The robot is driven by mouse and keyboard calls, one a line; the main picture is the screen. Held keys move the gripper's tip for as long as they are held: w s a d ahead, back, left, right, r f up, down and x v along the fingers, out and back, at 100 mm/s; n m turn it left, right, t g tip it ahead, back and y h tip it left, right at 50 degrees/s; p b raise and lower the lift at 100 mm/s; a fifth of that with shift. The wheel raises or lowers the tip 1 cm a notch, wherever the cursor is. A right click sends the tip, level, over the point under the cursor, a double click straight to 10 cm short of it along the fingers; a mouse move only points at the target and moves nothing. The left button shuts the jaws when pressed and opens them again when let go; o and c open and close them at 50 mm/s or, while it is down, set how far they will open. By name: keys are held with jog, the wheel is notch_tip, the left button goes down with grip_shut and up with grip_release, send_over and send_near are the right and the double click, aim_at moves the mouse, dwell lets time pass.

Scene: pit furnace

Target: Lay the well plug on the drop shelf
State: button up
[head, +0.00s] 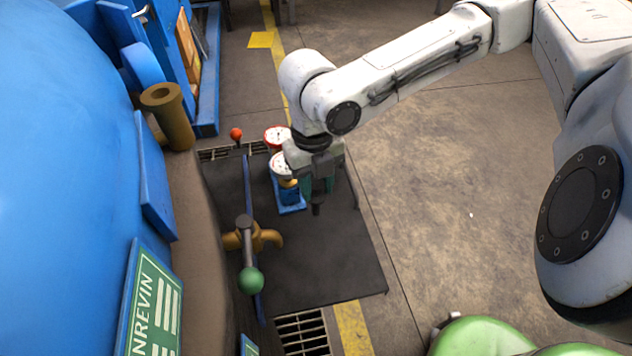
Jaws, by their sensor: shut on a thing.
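My gripper (317,192) points down from the white arm, over the dark flat surface beside the blue tank. It is shut on a small dark piece that I take for the well plug (317,209). The lower end of this piece shows below the teal fingers; the rest is hidden between them. I cannot tell whether it touches anything below. I cannot make out the drop shelf for certain; the dark flat surface (325,265) lies below and around the gripper.
A brass tap (266,239) and a green-knobbed lever (250,280) stand nearer the blue tank (60,150). A floor grate (302,333) lies in front.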

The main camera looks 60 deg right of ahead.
jog(key=o, duration=1)
jog(key=r+p, duration=0.1)
jog(key=r, duration=0.3)
jog(key=r+p, duration=0.2)
jog(key=r, duration=0.2)
jog(key=w+r+p, duration=0.1)
jog(key=r+p, duration=0.1)
jog(key=r, duration=0.2)
jog(key=shift+d, duration=0.4)
jog(key=shift+s, duration=0.1)
